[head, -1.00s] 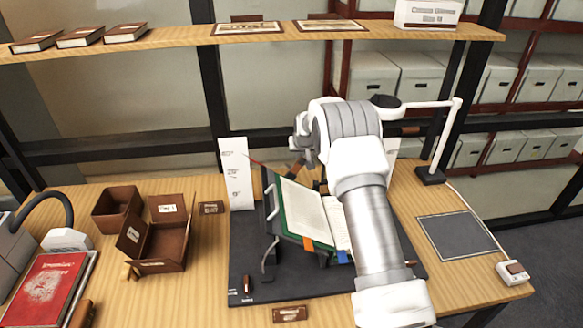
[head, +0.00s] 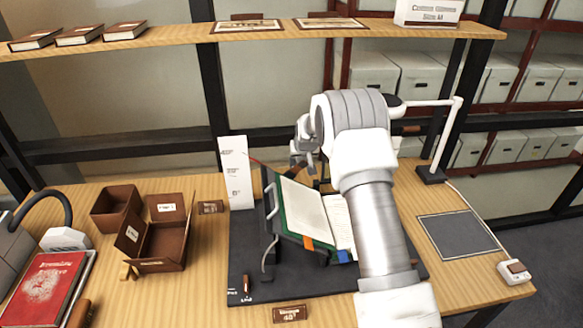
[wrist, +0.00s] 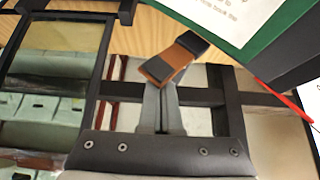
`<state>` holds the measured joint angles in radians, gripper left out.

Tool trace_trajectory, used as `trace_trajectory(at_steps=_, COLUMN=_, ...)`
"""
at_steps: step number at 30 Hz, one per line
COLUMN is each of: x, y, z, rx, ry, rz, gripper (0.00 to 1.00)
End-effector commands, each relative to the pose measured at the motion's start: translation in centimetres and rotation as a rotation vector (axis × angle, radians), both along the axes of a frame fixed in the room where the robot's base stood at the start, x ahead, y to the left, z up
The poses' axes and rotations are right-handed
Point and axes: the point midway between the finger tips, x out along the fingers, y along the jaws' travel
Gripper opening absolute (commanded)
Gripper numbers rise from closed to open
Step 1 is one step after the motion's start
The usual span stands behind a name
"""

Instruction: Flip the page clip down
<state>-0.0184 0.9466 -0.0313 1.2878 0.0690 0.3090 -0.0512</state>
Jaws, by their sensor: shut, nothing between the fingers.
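An open book (head: 304,211) with a green cover lies tilted on a dark cradle in the head view. Bent metal pieces (head: 269,262) stand at its left side; I cannot tell for sure which part is the page clip. My gripper (head: 303,163) is shut and empty, above the book's far edge. In the wrist view the closed fingers (wrist: 165,88) point at a brown block with dark ends (wrist: 174,62), which overlaps their tips in the picture; I cannot tell whether they touch. The green cover corner (wrist: 262,47) shows at upper right. My arm hides the book's right side.
A dark mat (head: 245,265) lies under the cradle. A white marked card (head: 236,174) stands behind left. Brown boxes (head: 160,240) and a red book (head: 48,290) are at left. A grey pad (head: 456,235) and lamp (head: 432,174) are at right.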

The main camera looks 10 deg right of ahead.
Motion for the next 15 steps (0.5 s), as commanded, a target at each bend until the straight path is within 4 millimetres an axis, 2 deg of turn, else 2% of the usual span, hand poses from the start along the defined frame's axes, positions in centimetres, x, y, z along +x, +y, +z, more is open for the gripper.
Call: trace_trajectory(at_steps=15, x=-2.6, y=0.0, z=-0.3, rx=0.0, ry=-0.001, rz=0.0, gripper=0.0)
